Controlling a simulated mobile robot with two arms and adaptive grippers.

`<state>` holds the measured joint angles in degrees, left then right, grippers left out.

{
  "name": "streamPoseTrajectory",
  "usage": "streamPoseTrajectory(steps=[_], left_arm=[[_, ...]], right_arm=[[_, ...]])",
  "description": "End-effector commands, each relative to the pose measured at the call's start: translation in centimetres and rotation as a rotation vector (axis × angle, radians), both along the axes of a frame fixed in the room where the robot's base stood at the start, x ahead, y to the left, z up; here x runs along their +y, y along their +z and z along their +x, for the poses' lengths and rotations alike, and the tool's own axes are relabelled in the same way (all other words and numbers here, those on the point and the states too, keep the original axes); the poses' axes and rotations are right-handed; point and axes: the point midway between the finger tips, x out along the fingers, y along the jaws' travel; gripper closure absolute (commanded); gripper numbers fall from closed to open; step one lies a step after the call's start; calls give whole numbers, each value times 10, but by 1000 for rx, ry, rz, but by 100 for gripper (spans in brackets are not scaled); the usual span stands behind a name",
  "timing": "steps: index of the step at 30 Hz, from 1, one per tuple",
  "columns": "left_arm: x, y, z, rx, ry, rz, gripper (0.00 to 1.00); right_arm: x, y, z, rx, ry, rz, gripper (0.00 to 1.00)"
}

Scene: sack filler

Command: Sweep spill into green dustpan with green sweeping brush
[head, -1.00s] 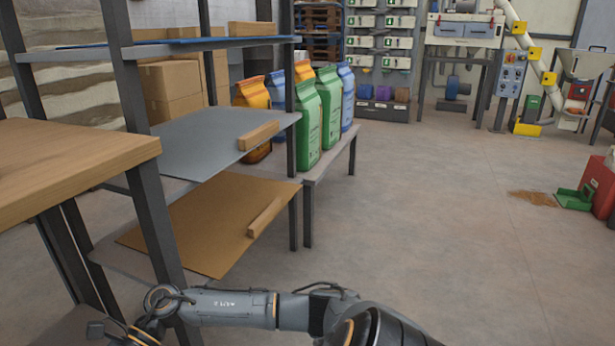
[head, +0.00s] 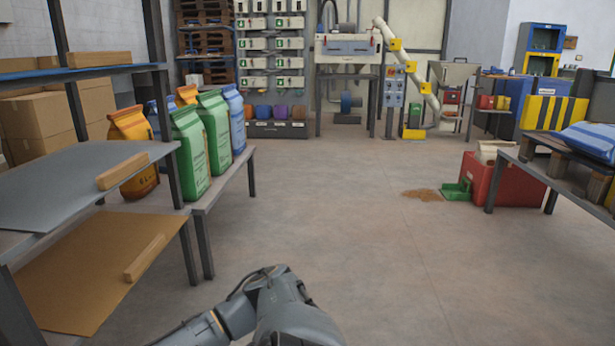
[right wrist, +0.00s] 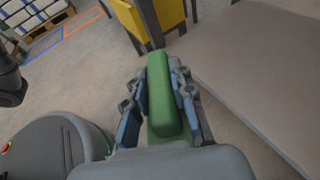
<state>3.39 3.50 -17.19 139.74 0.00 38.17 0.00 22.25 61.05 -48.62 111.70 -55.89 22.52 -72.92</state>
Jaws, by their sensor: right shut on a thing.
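The spill (head: 423,195) is a flat brown patch on the concrete floor, right of centre in the head view. The green dustpan (head: 457,190) lies on the floor just right of the spill, in front of a red bin. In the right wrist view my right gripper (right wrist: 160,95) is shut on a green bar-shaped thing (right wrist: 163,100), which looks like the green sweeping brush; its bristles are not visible. My left arm shows at the bottom of the head view, but its fingers cannot be made out.
The red bin (head: 503,183) stands beside a dark table (head: 548,178) at the right. Shelves (head: 80,190) and a low bench (head: 225,178) with several sacks stand at the left. The floor between is clear. The right wrist view shows a grey flat surface (right wrist: 260,70) close by.

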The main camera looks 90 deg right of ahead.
Motion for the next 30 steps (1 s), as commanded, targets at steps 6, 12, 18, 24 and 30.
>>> streamPoseTrajectory(steps=[6,12,18,24,30], left_arm=[[0,0,0,0,0,0,53],[0,0,0,0,0,0,53],[0,0,0,0,0,0,53],[0,0,0,0,0,0,53],[0,0,0,0,0,0,53]], right_arm=[[4,4,-4,-4,-102,-1,100],[5,5,-7,-4,-152,1,100],[5,4,-11,-1,-207,3,100],[4,2,-18,4,-281,1,100],[1,0,-24,3,-354,1,100]])
